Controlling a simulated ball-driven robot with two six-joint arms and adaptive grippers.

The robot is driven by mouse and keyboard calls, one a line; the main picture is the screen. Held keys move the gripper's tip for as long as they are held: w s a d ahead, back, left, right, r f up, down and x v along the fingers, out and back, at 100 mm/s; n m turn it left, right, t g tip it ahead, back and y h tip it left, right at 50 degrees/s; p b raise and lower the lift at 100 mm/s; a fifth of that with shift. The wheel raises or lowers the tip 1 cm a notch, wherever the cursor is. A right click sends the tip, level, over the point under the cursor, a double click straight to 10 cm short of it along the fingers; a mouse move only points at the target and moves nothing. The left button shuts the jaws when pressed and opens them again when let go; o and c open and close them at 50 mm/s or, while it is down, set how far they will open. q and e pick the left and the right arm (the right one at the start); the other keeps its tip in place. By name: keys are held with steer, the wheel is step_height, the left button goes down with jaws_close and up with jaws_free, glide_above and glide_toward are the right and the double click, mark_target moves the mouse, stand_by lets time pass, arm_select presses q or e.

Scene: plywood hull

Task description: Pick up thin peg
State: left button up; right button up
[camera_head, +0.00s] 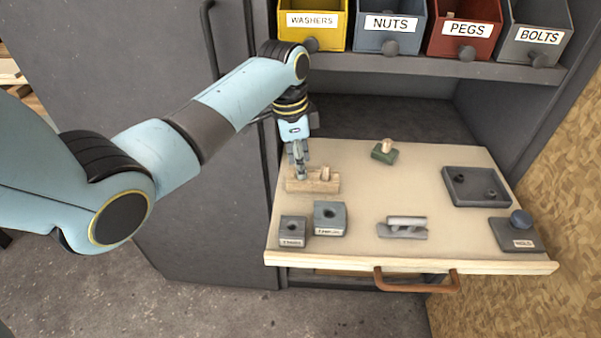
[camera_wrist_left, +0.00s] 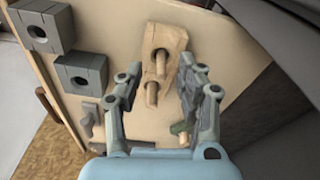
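A light wooden block (camera_head: 325,187) stands at the left of the pull-out board, with short wooden pegs in it. In the left wrist view, one wooden peg (camera_wrist_left: 152,93) rises from the block (camera_wrist_left: 163,35) between my fingers. In the head view a peg (camera_head: 325,173) stands just right of my left gripper (camera_head: 300,174). My left gripper, also in the wrist view (camera_wrist_left: 160,88), is open and points down over the block, its fingers apart around the first peg. I cannot tell which peg is thinner.
On the board (camera_head: 360,250) are two grey holed blocks (camera_head: 292,231) (camera_head: 330,218), a grey cradle with a cylinder (camera_head: 405,221), a green block with a peg (camera_head: 383,155), a dark tray (camera_head: 450,180) and a blue-knobbed plate (camera_head: 515,240). Labelled bins (camera_head: 391,25) line the shelf above.

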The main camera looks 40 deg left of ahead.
arm_select(q)
steer(key=shift+w+f, duration=0.1)
steer(key=shift+f, duration=0.8)
jaws_close()
steer(key=shift+r, duration=0.15)
steer(key=r, duration=0.4)
steer(key=shift+w+d+r, duration=0.1)
steer(key=shift+d+r, duration=0.1)
steer(key=d+r, duration=0.6)
steer(key=d, duration=0.5)
steer(key=shift+d+r+p, duration=0.15)
steer(key=shift+r+p, duration=0.05)
steer(key=shift+p, duration=0.15)
